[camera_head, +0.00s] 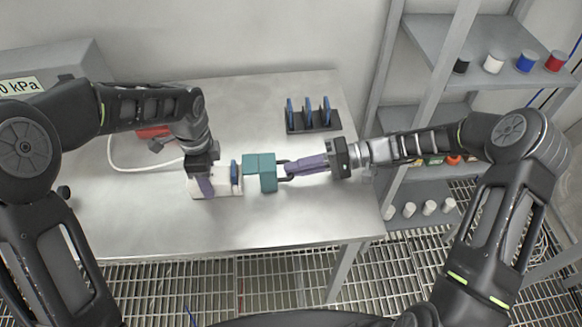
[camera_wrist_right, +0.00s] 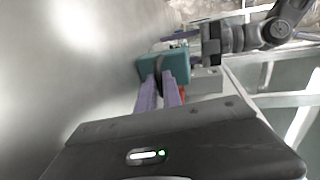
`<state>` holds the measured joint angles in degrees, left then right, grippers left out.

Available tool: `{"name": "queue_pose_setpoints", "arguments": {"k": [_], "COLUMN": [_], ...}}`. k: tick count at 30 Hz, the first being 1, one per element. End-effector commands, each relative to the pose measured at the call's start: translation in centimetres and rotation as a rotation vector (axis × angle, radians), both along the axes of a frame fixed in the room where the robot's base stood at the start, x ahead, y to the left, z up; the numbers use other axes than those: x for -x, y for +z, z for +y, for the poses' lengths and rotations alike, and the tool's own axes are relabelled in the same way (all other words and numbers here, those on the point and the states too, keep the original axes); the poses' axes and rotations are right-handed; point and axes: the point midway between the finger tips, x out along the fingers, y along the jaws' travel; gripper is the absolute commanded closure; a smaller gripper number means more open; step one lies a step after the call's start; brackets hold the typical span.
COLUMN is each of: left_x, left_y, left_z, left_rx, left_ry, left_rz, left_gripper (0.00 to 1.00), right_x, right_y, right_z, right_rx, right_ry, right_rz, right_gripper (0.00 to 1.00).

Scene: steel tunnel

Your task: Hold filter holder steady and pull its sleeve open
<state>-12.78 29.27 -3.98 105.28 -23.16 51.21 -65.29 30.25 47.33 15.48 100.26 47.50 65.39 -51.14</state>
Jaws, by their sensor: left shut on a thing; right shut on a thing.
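The filter holder's white body (camera_head: 228,184) lies on the steel table, with a blue disc (camera_head: 235,172) upright at its right end. The teal sleeve (camera_head: 262,162) is just right of the disc; I cannot tell whether the two touch. My left gripper (camera_head: 205,187) comes down from above and is shut on the white body's left part, hiding some of it. My right gripper (camera_head: 287,170), with purple fingers, reaches in from the right and is shut on the dark handle of the sleeve. The right wrist view shows the teal sleeve (camera_wrist_right: 176,64) beyond my right fingertips (camera_wrist_right: 159,76).
A dark rack (camera_head: 313,122) with blue discs stands behind the sleeve. A red item (camera_head: 152,132) and a white cable lie behind my left arm. A grey shelf (camera_head: 455,75) with coloured jars stands at the right. The table's front is clear.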

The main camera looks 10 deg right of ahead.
Motion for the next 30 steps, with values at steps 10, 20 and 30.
{"name": "queue_pose_setpoints", "arguments": {"k": [10, 20, 30], "left_x": [0.0, 0.0, 0.0], "left_y": [0.0, 0.0, 0.0], "left_z": [0.1, 0.0, 0.0], "left_rx": [-0.001, 0.000, 0.000], "left_ry": [0.002, 0.001, 0.001], "left_rz": [0.001, 0.000, 0.000], "left_gripper": [0.96, 0.96, 0.96], "right_x": [0.0, -0.1, -0.1], "right_y": [0.0, 0.1, 1.1], "right_z": [0.0, -0.3, -5.2], "right_rx": [0.001, 0.000, 0.002], "right_ry": [-0.001, -0.002, -0.005], "right_rz": [0.000, 0.000, -0.002], "right_gripper": [0.68, 0.68, 0.68]}}
